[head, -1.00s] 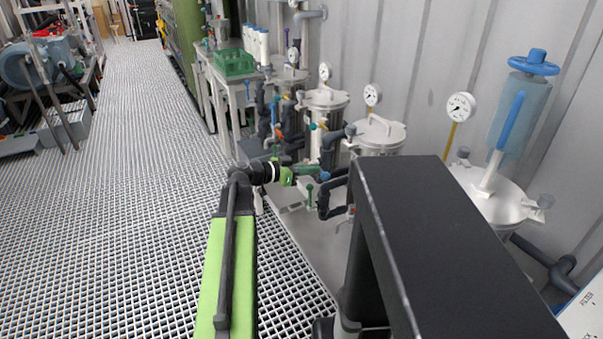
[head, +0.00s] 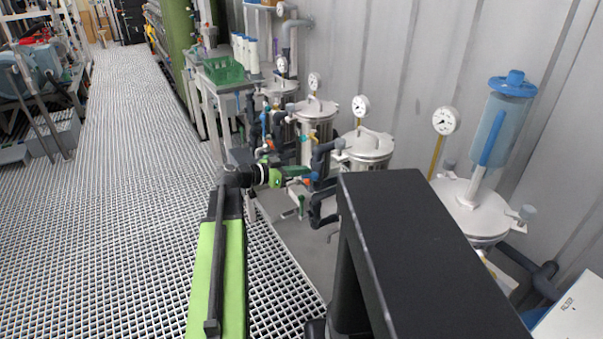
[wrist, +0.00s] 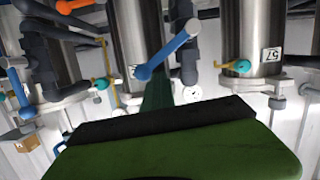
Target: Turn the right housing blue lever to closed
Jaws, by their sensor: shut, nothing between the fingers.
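A blue lever (wrist: 168,57) shows in the middle of the wrist view, slanting in front of a steel housing (wrist: 138,35). It runs from a rounded end at lower left up to dark pipework at upper right. My green gripper (wrist: 158,92) is shut and empty, its narrow tip just below the lever; I cannot tell whether they touch. In the head view my gripper (head: 292,177) reaches right towards the dark pipes in front of the vessels. A small blue spot (head: 313,177) shows at its tip. The lever's pivot is partly hidden.
A second blue lever (wrist: 18,88) and an orange lever (wrist: 75,5) are at left in the wrist view. A teal-tipped yellow handle (wrist: 238,66) is at right. Lidded vessels (head: 366,143) line the wall. The grating floor (head: 120,170) at left is clear.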

